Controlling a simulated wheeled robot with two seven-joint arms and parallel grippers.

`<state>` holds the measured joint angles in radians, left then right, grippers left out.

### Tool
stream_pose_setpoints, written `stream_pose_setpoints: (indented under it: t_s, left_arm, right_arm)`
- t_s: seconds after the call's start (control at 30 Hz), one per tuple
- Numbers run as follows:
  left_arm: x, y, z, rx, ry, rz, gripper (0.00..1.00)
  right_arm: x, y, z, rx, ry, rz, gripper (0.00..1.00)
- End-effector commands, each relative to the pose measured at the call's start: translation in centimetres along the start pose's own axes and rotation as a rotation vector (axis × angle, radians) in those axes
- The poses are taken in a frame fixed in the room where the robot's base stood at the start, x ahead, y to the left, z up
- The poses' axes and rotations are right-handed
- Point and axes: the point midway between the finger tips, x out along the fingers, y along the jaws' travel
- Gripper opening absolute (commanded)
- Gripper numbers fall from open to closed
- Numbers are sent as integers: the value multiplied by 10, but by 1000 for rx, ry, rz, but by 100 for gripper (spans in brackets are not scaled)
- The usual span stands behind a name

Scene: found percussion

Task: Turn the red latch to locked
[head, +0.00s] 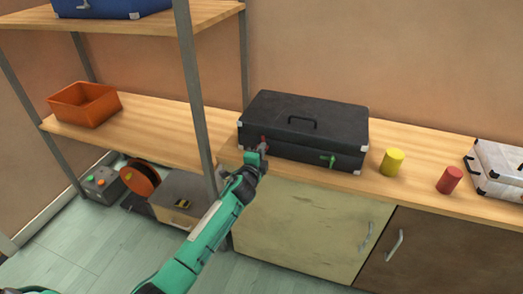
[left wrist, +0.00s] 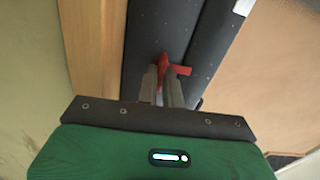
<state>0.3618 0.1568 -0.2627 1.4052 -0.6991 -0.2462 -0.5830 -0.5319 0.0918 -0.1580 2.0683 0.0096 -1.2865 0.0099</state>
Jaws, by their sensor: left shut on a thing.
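A closed black case (head: 305,115) sits on the wooden counter against the wall. The red latch (head: 264,140) is at the left of its front face, partly hidden by my gripper. A green latch (head: 328,159) is at the right of the same face. My left gripper (head: 262,150) is at the red latch. In the left wrist view, the gripper's fingers (left wrist: 161,86) are shut on the red latch (left wrist: 174,70), and one red arm of it sticks out to the right. My right gripper is not in view.
A yellow cylinder (head: 393,162), a red cylinder (head: 449,179) and a white case (head: 499,168) stand right of the black case on the counter (head: 415,194). A shelf post (head: 190,85) rises left of my arm. An orange bin (head: 84,104) is on the shelf.

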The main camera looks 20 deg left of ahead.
Motion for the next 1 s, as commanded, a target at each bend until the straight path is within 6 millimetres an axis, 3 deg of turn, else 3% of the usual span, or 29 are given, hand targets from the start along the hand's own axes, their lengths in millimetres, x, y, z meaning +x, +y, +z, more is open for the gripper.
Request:
stream_pose_setpoints:
  t_s: [0.7,0.83,1.0]
  left_arm:
    - [0,1,0,83,0,1,0]
    - [0,1,0,82,0,1,29]
    - [0,1,0,81,0,1,29]
  right_arm:
    - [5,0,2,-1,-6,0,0]
    - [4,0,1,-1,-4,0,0]
    - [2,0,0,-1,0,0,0]
